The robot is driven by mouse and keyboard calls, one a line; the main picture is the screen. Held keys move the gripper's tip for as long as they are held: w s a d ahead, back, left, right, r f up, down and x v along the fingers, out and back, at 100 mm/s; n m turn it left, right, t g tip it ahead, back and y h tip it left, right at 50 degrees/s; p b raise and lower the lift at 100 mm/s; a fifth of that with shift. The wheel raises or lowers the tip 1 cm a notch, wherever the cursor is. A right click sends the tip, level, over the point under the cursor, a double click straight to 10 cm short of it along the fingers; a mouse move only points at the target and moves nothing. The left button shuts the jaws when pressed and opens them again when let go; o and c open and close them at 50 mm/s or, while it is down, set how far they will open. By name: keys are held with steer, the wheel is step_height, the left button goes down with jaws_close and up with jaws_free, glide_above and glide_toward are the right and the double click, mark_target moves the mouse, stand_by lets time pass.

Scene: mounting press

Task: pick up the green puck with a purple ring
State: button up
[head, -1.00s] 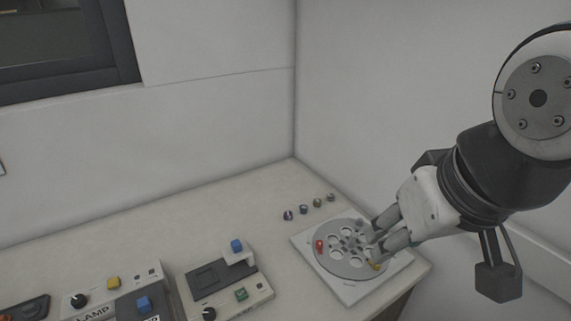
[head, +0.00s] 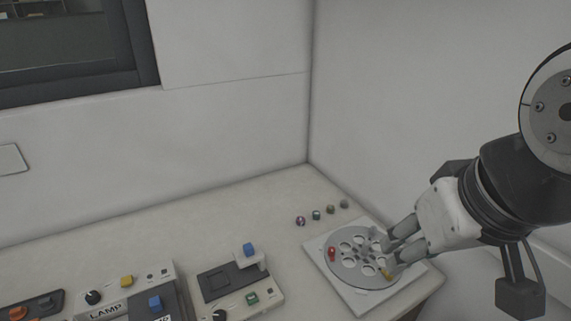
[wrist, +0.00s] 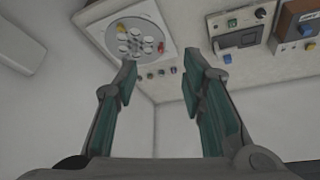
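Several small pucks stand in a row on the bench behind the round disc. The second from the left (head: 316,215) looks green-teal in the head view; the leftmost (head: 300,221) looks purple, and the two at right (head: 338,207) look grey. They are too small to tell which has a purple ring. The row also shows in the wrist view (wrist: 161,72), between the finger lines and beyond them. My gripper (head: 388,257) is open and empty, its fingers spread wide (wrist: 160,78). In the head view it overlaps the disc's right side.
A grey disc with round holes (head: 345,268) sits on a white plate (head: 362,301) at the bench corner, with a red piece (head: 332,253) and a yellow piece (head: 388,275). Button boxes (head: 232,303) stand left. Walls close the back and right. Bench behind the boxes is clear.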

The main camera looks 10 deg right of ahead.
stand_by(0.4)
steer(key=shift+o, duration=1.4)
steer(key=shift+w, duration=0.1)
steer(key=m+g+h+b, duration=0.1)
steer(key=m+g+b, duration=0.55)
steer(key=m, duration=0.95)
glide_above(316, 213)
steer(key=a+b, duration=0.1)
step_height(316, 213, down, 21)
steer(key=t, duration=0.2)
steer(key=shift+g, duration=0.25)
steer(key=f, duration=0.4)
steer(key=f+b, duration=0.1)
steer(key=f, duration=0.3)
steer(key=d+f+b, duration=0.1)
steer(key=f, duration=0.3)
steer(key=shift+f, duration=0.4)
steer(key=c, duration=1)
